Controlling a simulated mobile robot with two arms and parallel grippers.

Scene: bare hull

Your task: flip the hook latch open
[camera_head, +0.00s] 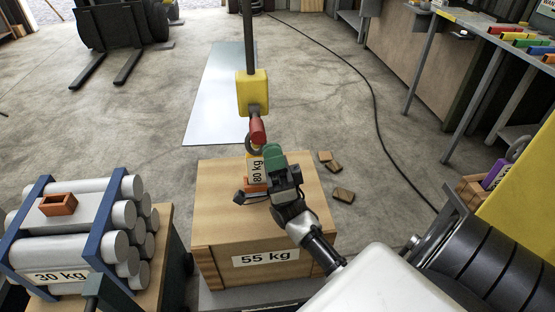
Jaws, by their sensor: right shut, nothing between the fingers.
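A crane hook hangs from a dark vertical line at the middle of the head view. It has a yellow block (253,93), a red swivel piece (258,131) and a dark curved hook (251,145) below. The hook's latch is too small to make out. An 80 kg label (257,171) shows just under the hook, above an orange-red piece. My right gripper (258,186) is shut and empty, close beneath the hook and over the wooden crate. Its green and dark body hides part of this area; I cannot tell whether it touches anything.
The wooden crate (219,227) marked 55 kg stands under the hook. Left of it are strapped grey cylinders (80,225) marked 30 kg with a brick (58,204) on top. Wood scraps (343,195) lie right of the crate. A workbench (440,72) stands at the right.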

